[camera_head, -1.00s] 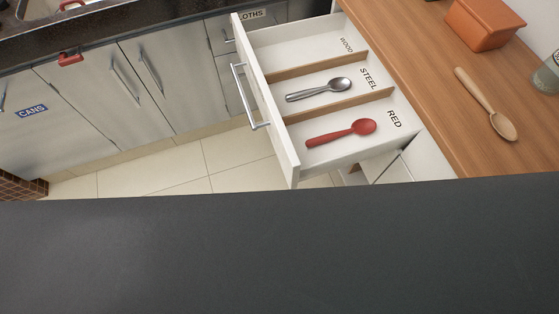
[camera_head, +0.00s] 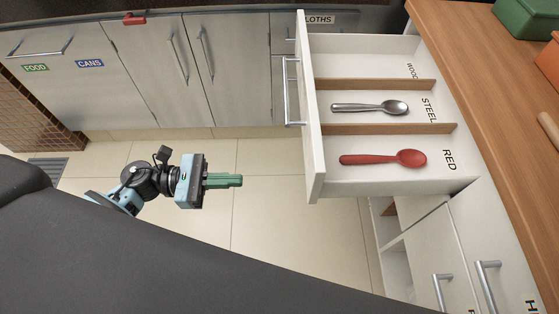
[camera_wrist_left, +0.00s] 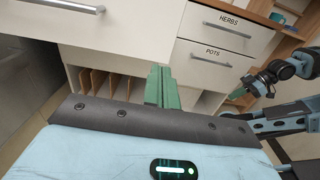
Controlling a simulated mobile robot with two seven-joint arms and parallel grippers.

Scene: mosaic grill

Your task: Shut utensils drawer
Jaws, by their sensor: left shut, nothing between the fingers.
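The utensils drawer (camera_head: 312,150) is pulled out in the head view, its white front with a bar handle (camera_head: 292,92) facing left. A steel spoon (camera_head: 368,107) lies in the STEEL compartment and a red spoon (camera_head: 382,158) in the RED one. The WOOD compartment is empty. My left gripper (camera_head: 238,181) is shut and empty, left of the drawer front and apart from it, over the floor. Its green fingers (camera_wrist_left: 160,85) point ahead in the left wrist view. Part of my other arm shows at the right there; its green fingertips (camera_wrist_left: 238,92) are too small to read.
A wooden counter (camera_head: 480,90) runs along the right, with a green box (camera_head: 526,18), an orange box and part of a wooden spoon on it. Closed cabinets (camera_head: 160,75) line the back. Tiled floor (camera_head: 270,225) lies free between my gripper and the drawer.

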